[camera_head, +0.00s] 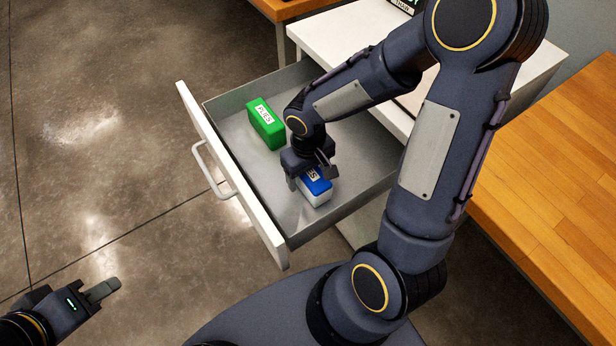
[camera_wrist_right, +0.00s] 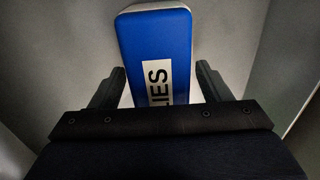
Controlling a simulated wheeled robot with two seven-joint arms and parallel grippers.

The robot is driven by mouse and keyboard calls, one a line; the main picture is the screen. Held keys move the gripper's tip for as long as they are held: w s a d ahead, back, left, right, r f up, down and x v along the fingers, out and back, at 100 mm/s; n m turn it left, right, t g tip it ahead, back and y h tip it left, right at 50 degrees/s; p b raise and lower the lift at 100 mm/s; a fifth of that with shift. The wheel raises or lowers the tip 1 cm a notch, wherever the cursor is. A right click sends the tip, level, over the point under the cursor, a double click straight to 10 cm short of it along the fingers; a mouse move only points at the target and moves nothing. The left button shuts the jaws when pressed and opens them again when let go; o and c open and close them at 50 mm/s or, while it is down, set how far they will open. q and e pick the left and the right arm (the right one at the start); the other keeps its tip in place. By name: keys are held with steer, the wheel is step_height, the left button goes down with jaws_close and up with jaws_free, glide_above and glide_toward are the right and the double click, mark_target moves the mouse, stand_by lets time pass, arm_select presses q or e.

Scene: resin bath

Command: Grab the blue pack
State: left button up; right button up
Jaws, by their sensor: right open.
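The blue pack (camera_head: 317,185) has a blue top, a white lower part and a white label. It lies in the open drawer (camera_head: 228,178), near the front right corner. My right gripper (camera_head: 312,180) is over the pack. In the right wrist view, the blue pack (camera_wrist_right: 155,50) lies between and beyond the two fingers of the right gripper (camera_wrist_right: 162,85), which are open with a gap on each side. The label partly reads "LIES"; the gripper body hides the pack's near end. My left gripper (camera_head: 105,290) is at the lower left, over the floor, far from the drawer; its finger opening is unclear.
A green pack (camera_head: 266,123) with a white label stands in the drawer, left of my right gripper. The drawer has a white front with a handle (camera_head: 212,170) and grey walls. A wooden counter (camera_head: 560,190) is at the right. The floor at left is clear.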

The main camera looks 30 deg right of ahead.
steer(key=shift+f, duration=0.75)
steer(key=c, duration=1.2)
steer(key=shift+r, duration=0.1)
steer(key=shift+c, duration=0.2)
